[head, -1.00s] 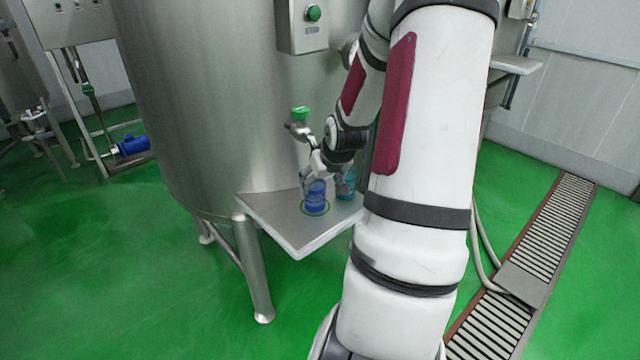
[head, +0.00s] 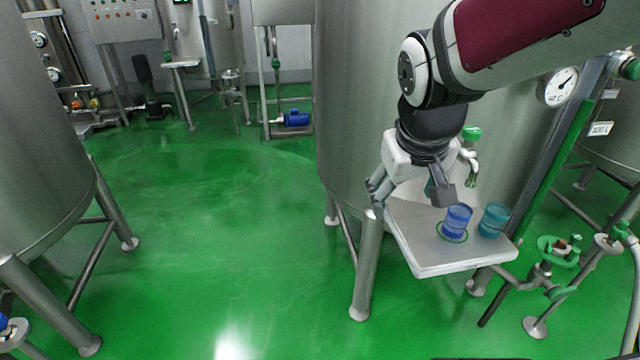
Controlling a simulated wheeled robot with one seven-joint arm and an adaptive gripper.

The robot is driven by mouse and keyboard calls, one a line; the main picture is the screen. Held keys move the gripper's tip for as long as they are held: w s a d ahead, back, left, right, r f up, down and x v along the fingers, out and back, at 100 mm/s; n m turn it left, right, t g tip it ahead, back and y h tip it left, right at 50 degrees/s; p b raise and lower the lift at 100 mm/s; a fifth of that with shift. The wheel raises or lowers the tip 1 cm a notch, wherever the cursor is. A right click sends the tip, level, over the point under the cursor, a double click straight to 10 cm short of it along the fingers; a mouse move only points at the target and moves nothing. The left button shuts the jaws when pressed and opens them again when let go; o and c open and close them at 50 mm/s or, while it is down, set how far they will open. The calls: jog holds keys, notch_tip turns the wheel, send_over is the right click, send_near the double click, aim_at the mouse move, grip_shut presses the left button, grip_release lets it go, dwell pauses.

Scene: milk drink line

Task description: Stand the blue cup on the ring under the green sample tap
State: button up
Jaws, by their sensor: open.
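The blue cup (head: 457,221) stands upright on the green ring (head: 454,240), on the steel shelf (head: 430,265) of the big tank. The sample tap (head: 472,168) with its green handle (head: 471,133) is on the tank wall above and behind the cup. My gripper (head: 410,194) is open and empty, its fingers spread wide. It is to the left of the cup and slightly higher in the picture. One finger shows close to the cup's upper left; I cannot tell how wide the gap is.
A teal cup (head: 494,220) stands on the shelf just right of the blue cup. A pressure gauge (head: 562,87) and pipes with green valves (head: 560,250) are at the right. Open green floor (head: 220,210) lies left of the shelf.

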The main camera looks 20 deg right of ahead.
jog(key=s+a+r+n+y, duration=0.2)
jog(key=s+a, duration=0.8)
jog(key=s, duration=0.1)
jog(key=shift+a+r+y, duration=0.3)
jog(key=shift+a+r, duration=0.05)
jog(key=shift+r, duration=0.05)
jog(key=shift+r, duration=0.1)
notch_tip(320, 180, up, 3)
jog(key=p, duration=0.2)
jog(key=shift+r+t+p, duration=0.2)
jog(key=shift+t+p, duration=0.1)
jog(key=shift+p, duration=0.05)
